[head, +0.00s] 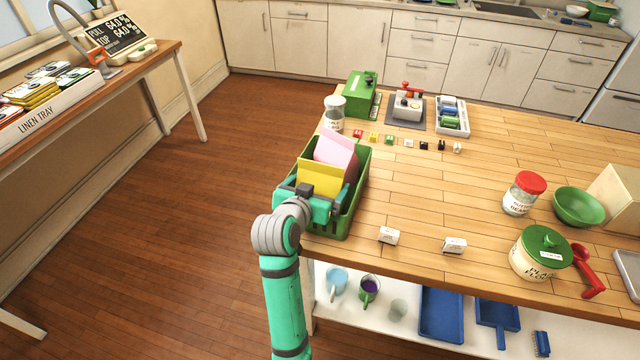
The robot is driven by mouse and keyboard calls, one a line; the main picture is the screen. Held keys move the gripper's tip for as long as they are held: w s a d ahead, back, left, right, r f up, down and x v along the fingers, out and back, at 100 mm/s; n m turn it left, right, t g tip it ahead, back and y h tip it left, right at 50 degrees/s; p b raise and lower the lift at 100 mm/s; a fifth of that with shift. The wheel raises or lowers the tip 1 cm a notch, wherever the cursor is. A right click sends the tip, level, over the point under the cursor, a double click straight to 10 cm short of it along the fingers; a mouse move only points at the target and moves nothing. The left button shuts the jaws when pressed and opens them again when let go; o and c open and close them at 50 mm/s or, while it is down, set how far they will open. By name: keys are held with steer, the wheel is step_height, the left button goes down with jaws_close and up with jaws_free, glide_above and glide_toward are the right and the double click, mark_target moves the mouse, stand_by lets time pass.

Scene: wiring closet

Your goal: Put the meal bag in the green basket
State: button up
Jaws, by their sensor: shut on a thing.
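The green basket (362,165) stands at the left end of the wooden table. A yellow bag (318,178) is upright at the basket, with its lower part hidden by my gripper. A pink bag (336,150) stands just behind it, partly covered by the yellow one. No label shows on either, so I cannot read which is the meal bag. My gripper (318,197) is over the near part of the basket, shut on the yellow bag. Whether the yellow bag touches the basket floor is hidden.
A glass jar (334,113) and a green box (360,93) stand behind the basket. Small white blocks (389,236) lie to the right. A red-lidded jar (524,193), green bowl (578,206) and green-lidded jar (540,254) are farther right. The table's middle is clear.

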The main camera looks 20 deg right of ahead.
steer(key=o, duration=1)
steer(key=shift+r, duration=0.15)
steer(key=v, duration=1.2)
steer(key=s+a+f+n+t+y, duration=0.2)
steer(key=s+a+f+n+y, duration=0.15)
steer(key=s+f, duration=0.45)
steer(key=s+a+f+n+t+y, duration=0.1)
steer(key=s+a+f+n+y, duration=0.2)
steer(key=f, duration=0.8)
steer(key=s+a+t+y, duration=0.1)
steer(key=s+a, duration=0.1)
steer(key=s, duration=1)
steer(key=s+a+n+y, duration=0.1)
steer(key=s+a, duration=0.2)
steer(key=s, duration=1)
steer(key=shift+a+t, duration=0.3)
steer(key=shift+t, duration=0.1)
steer(key=shift+f, duration=0.1)
